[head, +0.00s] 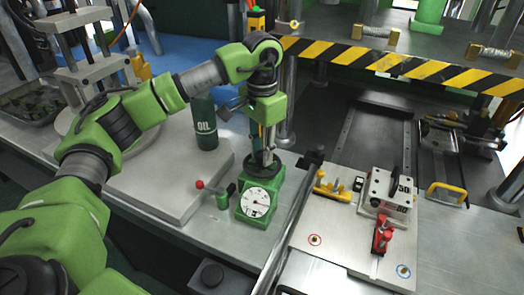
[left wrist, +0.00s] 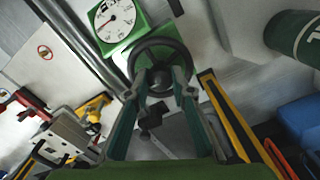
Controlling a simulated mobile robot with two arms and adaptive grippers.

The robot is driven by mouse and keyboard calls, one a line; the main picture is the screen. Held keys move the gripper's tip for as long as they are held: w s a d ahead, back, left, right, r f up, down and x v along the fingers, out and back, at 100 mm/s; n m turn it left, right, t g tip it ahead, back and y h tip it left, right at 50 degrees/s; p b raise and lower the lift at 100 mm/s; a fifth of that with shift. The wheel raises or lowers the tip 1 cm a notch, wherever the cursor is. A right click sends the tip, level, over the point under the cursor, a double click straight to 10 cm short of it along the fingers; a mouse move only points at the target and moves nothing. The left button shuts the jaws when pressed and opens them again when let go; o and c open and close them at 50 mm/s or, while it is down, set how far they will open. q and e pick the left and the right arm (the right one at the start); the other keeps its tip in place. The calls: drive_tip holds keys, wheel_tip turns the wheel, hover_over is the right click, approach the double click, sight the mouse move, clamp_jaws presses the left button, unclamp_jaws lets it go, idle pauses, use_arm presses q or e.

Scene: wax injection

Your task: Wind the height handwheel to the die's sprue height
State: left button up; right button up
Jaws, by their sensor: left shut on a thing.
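The height handwheel (left wrist: 160,47) is a dark ring with a hub in the left wrist view, beside a green housing. The housing (head: 246,216) carries a round white dial (head: 257,202); the dial (left wrist: 114,19) also shows in the left wrist view. My left gripper (head: 262,152) points down over the housing in the head view. In the left wrist view my left gripper (left wrist: 167,80) has its fingers at the near rim, shut on the handwheel. The die (head: 388,190), a pale block marked with numbers, stands on a plate to the right. My right gripper is not in view.
A dark green oil bottle (head: 205,125) stands left of the gripper on a grey slab (head: 150,185). A red-knobbed lever (head: 200,184) is left of the dial. A red clamp (head: 382,235) and yellow handles (head: 333,187) are near the die. A striped beam (head: 400,63) crosses behind.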

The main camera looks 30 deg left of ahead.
use_arm(q)
drive_tip(key=o, duration=1.1)
drive_tip(key=shift+r, duration=0.1)
wheel_tip(320, 180, up, 12)
